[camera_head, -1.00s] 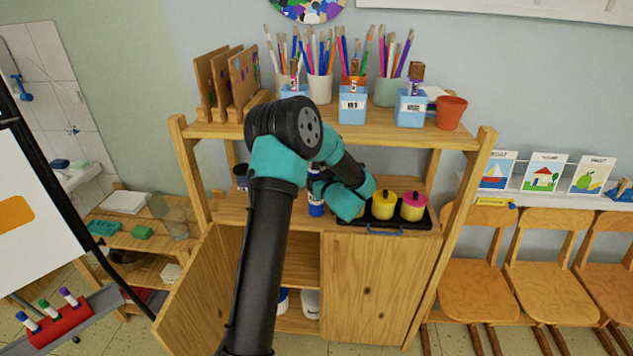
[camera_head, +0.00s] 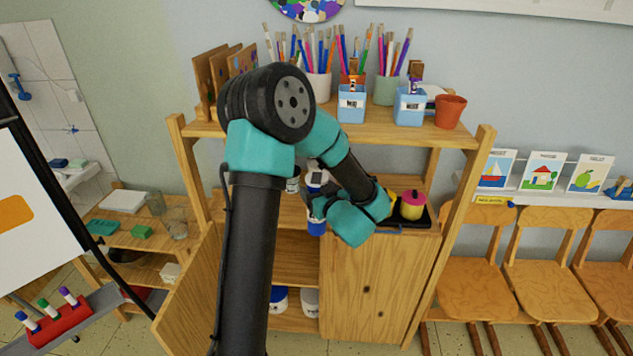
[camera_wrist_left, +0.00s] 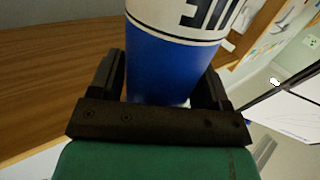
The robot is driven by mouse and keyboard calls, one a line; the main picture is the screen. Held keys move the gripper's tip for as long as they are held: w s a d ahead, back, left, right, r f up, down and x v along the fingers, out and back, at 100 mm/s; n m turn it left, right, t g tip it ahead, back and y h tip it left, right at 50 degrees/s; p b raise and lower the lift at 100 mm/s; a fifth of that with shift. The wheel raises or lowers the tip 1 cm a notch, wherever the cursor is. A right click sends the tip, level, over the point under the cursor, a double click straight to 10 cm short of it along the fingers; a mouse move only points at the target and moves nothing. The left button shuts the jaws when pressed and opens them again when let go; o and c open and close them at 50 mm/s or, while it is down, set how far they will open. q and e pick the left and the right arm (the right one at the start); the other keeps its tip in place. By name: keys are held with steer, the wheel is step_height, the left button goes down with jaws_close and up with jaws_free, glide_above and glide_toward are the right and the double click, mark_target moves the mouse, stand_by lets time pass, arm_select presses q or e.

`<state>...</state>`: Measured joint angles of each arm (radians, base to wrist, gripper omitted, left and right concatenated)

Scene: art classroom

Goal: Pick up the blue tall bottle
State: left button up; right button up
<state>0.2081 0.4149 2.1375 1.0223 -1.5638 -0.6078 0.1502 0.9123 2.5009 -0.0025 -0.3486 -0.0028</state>
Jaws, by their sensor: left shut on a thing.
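The blue tall bottle (camera_head: 316,228) has a white label and shows in front of the shelf unit's middle board, partly covered by my gripper. My left gripper (camera_head: 318,203) is shut around it, and the arm hides part of the scene behind. In the left wrist view the bottle (camera_wrist_left: 158,68) stands between the two dark fingers (camera_wrist_left: 160,90), blue below and with dark lettering on its white label. The bottle's top is cut off in that view. My right gripper is not in view.
A dark tray (camera_head: 424,222) with yellow and pink-lidded pots stands right of the gripper. Another jar (camera_head: 293,184) is behind. The left cabinet door (camera_head: 203,295) is open. Chairs stand at right.

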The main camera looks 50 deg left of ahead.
arm_select(q)
steer(key=shift+s+d+r, duration=0.15)
steer(key=shift+s+d, duration=0.5)
steer(key=shift+d, duration=0.05)
steer(key=shift+a, duration=0.1)
